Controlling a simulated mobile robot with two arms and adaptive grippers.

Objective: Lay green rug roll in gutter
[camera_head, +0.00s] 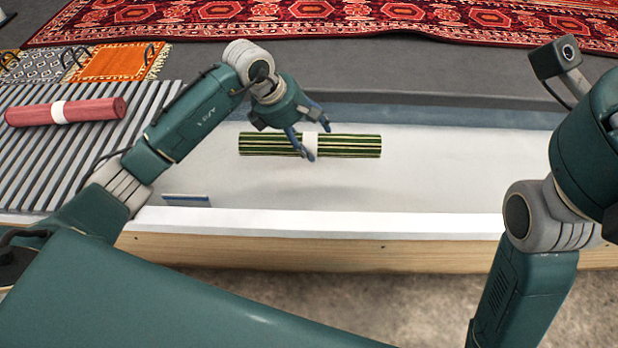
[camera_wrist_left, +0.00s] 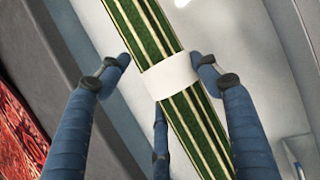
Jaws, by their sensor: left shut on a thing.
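The green rug roll (camera_head: 352,146), striped dark green and cream with a white band (camera_head: 310,143) round its middle, lies level across the head view. My left gripper (camera_head: 309,138) is shut on it at the band. In the left wrist view, blue fingers (camera_wrist_left: 165,72) stand on both sides of the roll (camera_wrist_left: 205,125), with a third finger partly hidden behind it. The roll appears to hang above the pale floor of a long white trough (camera_head: 440,180), which looks like the gutter; a soft shadow lies below. My right gripper is out of view.
A red roll (camera_head: 85,110) with a white band lies on a grey slatted rack (camera_head: 45,150) at left. A small blue-edged piece (camera_head: 187,200) sits in the trough's near left. The trough's right is clear. Patterned rugs (camera_head: 330,22) lie behind.

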